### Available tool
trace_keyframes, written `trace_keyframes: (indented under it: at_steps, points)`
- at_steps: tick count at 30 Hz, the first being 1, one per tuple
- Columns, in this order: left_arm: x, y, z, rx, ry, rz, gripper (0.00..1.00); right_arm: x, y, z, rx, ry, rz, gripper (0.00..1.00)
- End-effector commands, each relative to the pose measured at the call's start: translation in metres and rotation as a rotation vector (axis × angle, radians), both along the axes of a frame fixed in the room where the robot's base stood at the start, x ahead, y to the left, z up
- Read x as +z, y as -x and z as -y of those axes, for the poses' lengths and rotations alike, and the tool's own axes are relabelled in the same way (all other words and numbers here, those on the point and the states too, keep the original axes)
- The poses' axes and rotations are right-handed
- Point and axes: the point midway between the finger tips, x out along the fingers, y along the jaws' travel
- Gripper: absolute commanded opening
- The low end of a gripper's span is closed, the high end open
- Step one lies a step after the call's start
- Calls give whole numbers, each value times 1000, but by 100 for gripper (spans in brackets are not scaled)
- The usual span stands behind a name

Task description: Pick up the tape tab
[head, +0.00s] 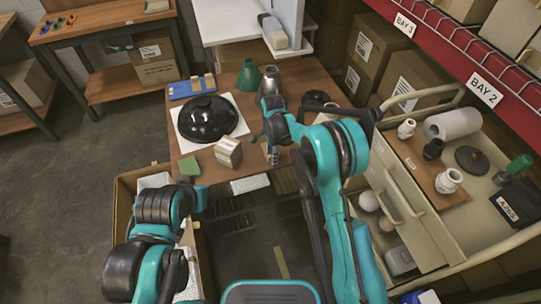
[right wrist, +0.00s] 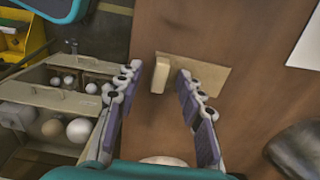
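In the right wrist view, a flat tan piece (right wrist: 205,72) lies on the brown table, with a small cream block (right wrist: 161,72) at its left end. I take these to be the tape tab, but cannot be sure. My right gripper (right wrist: 159,76) is open; its two purple-padded fingers point at the cream block, one to each side, with nothing held. I cannot tell if they touch it. In the head view the right gripper (head: 271,152) is over the table's front part, and the tab is not clear there.
The table holds a black dome (head: 207,118) on a white sheet, a striped cream block (head: 228,152), a green square (head: 189,166), a blue tray (head: 190,88) and a green cone (head: 248,76). An open drawer (head: 415,222) with bulbs stands right; a cardboard box (head: 124,200) stands left.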

Motion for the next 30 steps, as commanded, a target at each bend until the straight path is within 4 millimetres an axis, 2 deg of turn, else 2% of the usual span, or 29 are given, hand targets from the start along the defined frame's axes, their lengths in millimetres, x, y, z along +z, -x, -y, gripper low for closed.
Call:
trace_keyframes:
  at_steps: [2, 6, 7, 20, 25, 29, 30]
  points:
    - [1, 0, 0, 0, 0, 0, 0, 1, 0, 0, 0, 0, 0, 38]
    - [1, 0, 0, 0, 0, 0, 0, 1, 0, 0, 1, 0, 0, 5]
    - [1, 0, 0, 0, 0, 0, 0, 1, 0, 0, 1, 0, 0, 1]
    - [3, 0, 0, 0, 0, 0, 0, 5, 0, 0, 1, 0, 0, 1]
    - [11, 0, 0, 0, 0, 0, 0, 23, 0, 0, 1, 0, 0, 1]
    - [22, 0, 0, 0, 0, 0, 0, 48, 0, 0, 1, 0, 0, 1]
    - [24, 0, 0, 0, 0, 0, 0, 52, 4, 9, -2, 0, 0, 1]
